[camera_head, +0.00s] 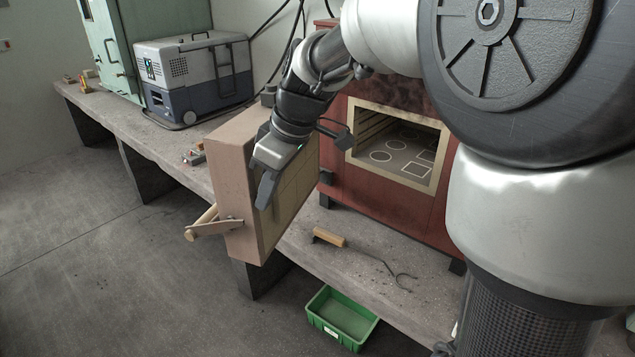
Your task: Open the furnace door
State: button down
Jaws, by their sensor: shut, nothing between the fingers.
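A wooden handle (202,222) on a metal bracket sticks out from the door's outer face at the lower left. My gripper (266,192) is shut and empty, pointing down at the door's free edge and inner side. It overlaps the door in the picture; I cannot tell whether it touches. My arm hides part of the furnace top.
A fork-ended tool with a wooden handle (329,237) lies on the bench (350,268) before the furnace. A green bin (314,308) is on the floor below. A grey cooler box (196,76) and a green cabinet (110,45) stand at the left.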

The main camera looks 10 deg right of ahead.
jog(key=w+a+m+t+h+p, duration=0.1)
jog(key=w+a+m+p, duration=0.6)
jog(key=w+a, duration=0.8)
jog(key=shift+w+a+t+h+p, duration=0.3)
jog(key=shift+w+a+h+p, duration=0.1)
jog(key=shift+a+p, duration=0.95)
jog(key=shift+a, duration=0.15)
